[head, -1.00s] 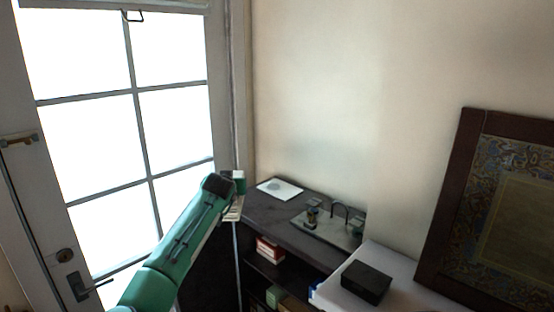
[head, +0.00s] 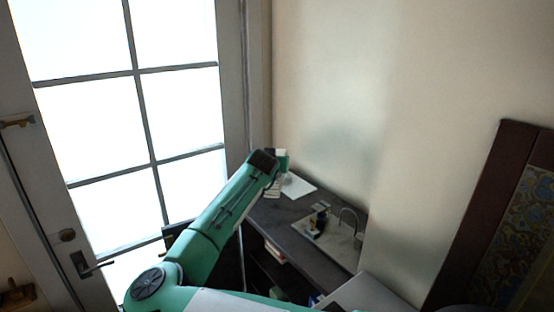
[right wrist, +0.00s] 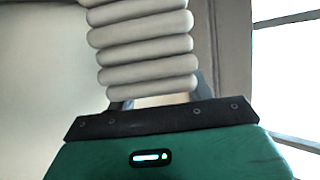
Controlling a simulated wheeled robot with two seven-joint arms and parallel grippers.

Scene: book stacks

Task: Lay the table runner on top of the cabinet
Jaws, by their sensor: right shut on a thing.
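My right gripper (head: 281,162) is at the end of the green arm that rises from the bottom of the head view. In the right wrist view, it is shut on a pale, ridged, folded stack, which looks like the table runner (right wrist: 140,45). A little of the runner shows below the gripper in the head view (head: 275,187). A dark low cabinet (head: 283,227) with open shelves stands against the wall. The gripper appears over its far left end; the height above the top cannot be told. My left gripper is not in view.
A glazed door (head: 110,120) is at left. A white surface (head: 375,293) and a dark-framed picture (head: 500,220) are at right.

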